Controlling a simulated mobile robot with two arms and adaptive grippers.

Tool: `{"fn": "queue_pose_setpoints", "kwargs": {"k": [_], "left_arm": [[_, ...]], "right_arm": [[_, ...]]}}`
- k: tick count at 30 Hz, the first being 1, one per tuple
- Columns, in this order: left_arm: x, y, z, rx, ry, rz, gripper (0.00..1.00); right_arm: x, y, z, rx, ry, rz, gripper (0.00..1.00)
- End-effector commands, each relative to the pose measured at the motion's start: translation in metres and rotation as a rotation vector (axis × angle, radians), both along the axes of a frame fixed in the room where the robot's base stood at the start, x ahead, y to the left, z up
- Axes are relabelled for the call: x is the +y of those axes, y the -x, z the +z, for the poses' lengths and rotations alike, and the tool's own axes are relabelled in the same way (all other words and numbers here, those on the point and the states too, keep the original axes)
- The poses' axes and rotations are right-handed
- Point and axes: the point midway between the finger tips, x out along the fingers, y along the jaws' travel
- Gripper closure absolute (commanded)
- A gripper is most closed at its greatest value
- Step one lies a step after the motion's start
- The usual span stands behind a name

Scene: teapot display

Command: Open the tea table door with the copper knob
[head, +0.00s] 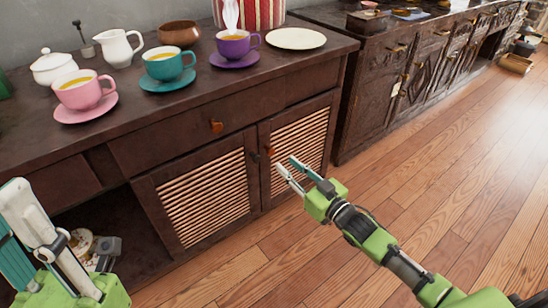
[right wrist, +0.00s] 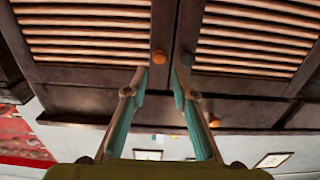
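The dark wood tea table (head: 190,112) has two slatted doors side by side, both shut. The copper knob (head: 270,150) is on the right door (head: 300,143), near its upper left edge; it also shows in the right wrist view (right wrist: 158,57). A darker knob (head: 254,157) is on the left door (head: 205,195). My right gripper (head: 287,167) is open and empty in front of the right door, its fingers pointing at the knobs. In the right wrist view its fingertips (right wrist: 161,78) are apart, near the copper knob. My left gripper (head: 25,225) is at the lower left, partly cut off.
A drawer with an orange knob (head: 216,126) is above the doors. Cups on saucers, including a pink cup (head: 83,95), a white jug (head: 119,47) and a plate (head: 296,38) stand on top. A carved cabinet (head: 385,85) is at right.

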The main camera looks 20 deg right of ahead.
Motion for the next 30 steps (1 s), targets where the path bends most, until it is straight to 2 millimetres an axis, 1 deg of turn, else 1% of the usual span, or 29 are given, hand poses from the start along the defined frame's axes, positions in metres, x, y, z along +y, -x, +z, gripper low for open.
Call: {"fn": "queue_pose_setpoints", "kwargs": {"k": [1, 7, 8, 12, 17, 24, 25, 26, 27, 28, 30], "left_arm": [[0.000, 0.000, -0.009, 0.001, 0.000, 0.000, 0.76], [0.000, -0.001, -0.022, 0.003, -0.001, 0.000, 0.76], [0.000, -0.001, -0.024, 0.003, -0.001, 0.000, 0.76], [-0.001, -0.003, -0.018, -0.023, -0.004, 0.002, 0.76], [-0.001, -0.003, -0.016, -0.032, -0.004, 0.003, 0.76], [-0.002, -0.003, -0.015, -0.033, -0.005, 0.002, 0.76], [-0.002, -0.003, -0.015, -0.033, -0.005, 0.002, 0.76], [-0.002, -0.003, -0.015, -0.033, -0.005, 0.002, 0.76], [-0.002, -0.003, -0.015, -0.033, -0.004, 0.001, 0.76], [-0.002, -0.003, -0.015, -0.033, -0.004, 0.001, 0.76], [-0.002, -0.003, -0.015, -0.033, -0.004, 0.001, 0.76]], "right_arm": [[0.004, -0.011, -0.003, -0.003, 0.000, -0.001, 0.75], [0.016, -0.046, -0.002, -0.002, 0.000, -0.001, 0.75], [0.018, -0.050, -0.002, -0.002, 0.000, -0.001, 0.75], [0.023, -0.065, -0.002, 0.000, 0.000, -0.001, 0.75], [0.026, -0.072, -0.001, 0.001, 0.000, 0.000, 0.75], [0.026, -0.072, -0.001, 0.002, 0.001, -0.001, 0.75], [0.026, -0.072, -0.001, 0.002, 0.001, -0.001, 0.78], [0.026, -0.072, -0.001, 0.002, 0.001, -0.001, 0.85], [0.026, -0.072, -0.001, 0.002, 0.001, -0.001, 0.96], [0.026, -0.072, -0.001, 0.002, 0.001, -0.001, 1.00], [0.026, -0.072, -0.001, 0.002, 0.001, -0.001, 1.00]]}}
